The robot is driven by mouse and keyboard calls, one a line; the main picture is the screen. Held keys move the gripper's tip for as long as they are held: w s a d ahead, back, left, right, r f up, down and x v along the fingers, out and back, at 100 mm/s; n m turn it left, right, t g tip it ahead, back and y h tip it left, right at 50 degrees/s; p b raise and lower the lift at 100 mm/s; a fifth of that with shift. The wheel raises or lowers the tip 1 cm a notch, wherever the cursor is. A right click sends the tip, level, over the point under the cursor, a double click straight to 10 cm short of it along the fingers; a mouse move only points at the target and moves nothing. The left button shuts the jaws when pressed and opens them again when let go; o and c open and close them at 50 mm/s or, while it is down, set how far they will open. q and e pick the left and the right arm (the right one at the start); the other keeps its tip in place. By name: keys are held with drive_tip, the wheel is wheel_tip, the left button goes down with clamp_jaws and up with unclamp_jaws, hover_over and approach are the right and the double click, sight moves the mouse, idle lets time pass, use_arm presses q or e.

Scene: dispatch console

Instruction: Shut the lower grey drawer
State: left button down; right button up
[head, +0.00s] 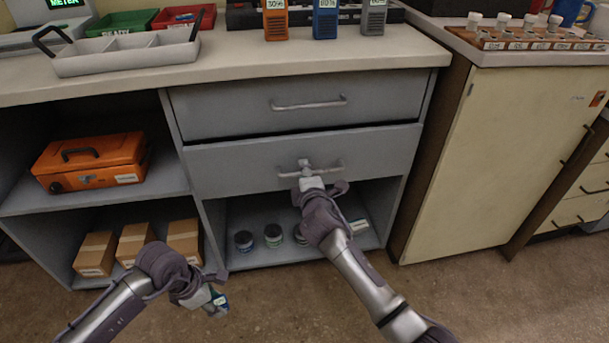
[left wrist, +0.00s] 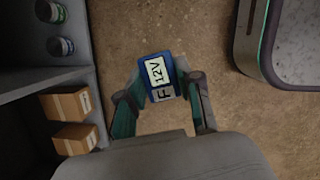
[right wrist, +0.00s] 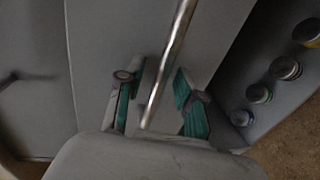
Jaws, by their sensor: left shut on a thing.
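The lower grey drawer (head: 235,171) is under the upper grey drawer (head: 235,108). A narrow dark gap shows along its top edge, so its front seems to stand slightly out. Its bar handle (head: 333,169) also crosses the right wrist view (right wrist: 168,65). My right gripper (head: 306,172) is at the handle, its fingers (right wrist: 160,100) apart on either side of the bar; contact is unclear. My left gripper (head: 212,298) is shut on a blue block labelled 12V (left wrist: 159,77), held low in front of the cabinet, away from the drawer.
Below the drawer, several jars (head: 273,235) stand on an open shelf. At left are an orange case (head: 90,160) and cardboard boxes (head: 97,254). The counter (head: 230,65) holds a grey tray (head: 125,58) and radios. A cream cabinet (head: 500,150) stands at right.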

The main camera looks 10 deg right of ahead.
clamp_jaws()
idle(0.3)
